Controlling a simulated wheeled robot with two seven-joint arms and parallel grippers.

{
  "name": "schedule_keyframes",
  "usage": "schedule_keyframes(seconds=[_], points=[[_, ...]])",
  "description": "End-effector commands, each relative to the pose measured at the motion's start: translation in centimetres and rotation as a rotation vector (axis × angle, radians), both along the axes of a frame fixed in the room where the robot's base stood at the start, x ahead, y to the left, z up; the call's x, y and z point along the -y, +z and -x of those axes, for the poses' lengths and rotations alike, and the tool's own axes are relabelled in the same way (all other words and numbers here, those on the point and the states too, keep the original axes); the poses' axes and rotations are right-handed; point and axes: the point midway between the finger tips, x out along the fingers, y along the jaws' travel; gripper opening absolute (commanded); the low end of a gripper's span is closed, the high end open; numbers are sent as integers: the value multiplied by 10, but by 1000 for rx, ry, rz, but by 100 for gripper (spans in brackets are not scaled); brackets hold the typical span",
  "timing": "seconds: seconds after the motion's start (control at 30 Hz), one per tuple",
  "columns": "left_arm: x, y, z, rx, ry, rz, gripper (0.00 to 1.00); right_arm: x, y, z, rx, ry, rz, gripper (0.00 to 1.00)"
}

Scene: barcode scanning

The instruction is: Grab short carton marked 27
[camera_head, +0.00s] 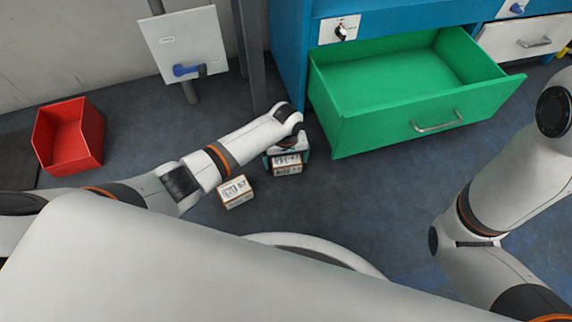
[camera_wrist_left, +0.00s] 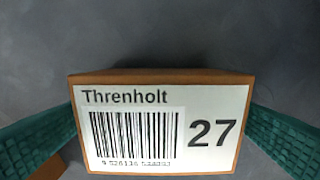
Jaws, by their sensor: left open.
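The carton marked 27 (camera_wrist_left: 165,125) fills the middle of the left wrist view, its white label with "Threnholt", a barcode and the number 27 facing the camera. In the head view, this carton (camera_head: 287,170) sits on the floor under my left gripper (camera_head: 287,156). The left gripper is open, with its green fingers on either side of the carton. The left finger overlaps the label's edge region closely; whether either finger touches the carton cannot be told. My right arm is at the right of the head view, but its gripper is out of view.
A second carton (camera_head: 236,191) stands on the floor left of the carton marked 27. A green drawer (camera_head: 395,120) hangs open from the blue cabinet (camera_head: 292,38) to the right. A red bin (camera_head: 69,136) stands at the far left. A grey post (camera_head: 250,58) rises behind my left arm.

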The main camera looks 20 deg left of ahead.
Motion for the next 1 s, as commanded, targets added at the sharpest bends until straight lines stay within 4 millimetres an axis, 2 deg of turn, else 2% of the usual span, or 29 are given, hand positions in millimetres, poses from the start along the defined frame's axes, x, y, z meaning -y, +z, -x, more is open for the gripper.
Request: schedule_keyframes(seconds=[0.13, 0.43, 0.77, 1.0], points=[[0, 2, 0, 0, 0, 0, 100, 0, 1, 0, 0, 0, 0, 33], [0, 1, 0, 0, 0, 0, 51, 0, 1, 0, 1, 0, 1, 33], [1, 6, -1, 2, -1, 1, 51, 0, 5, 0, 1, 0, 1, 33], [1, 31, -1, 2, -1, 2, 51, 0, 28, 0, 0, 0, 1, 33]])
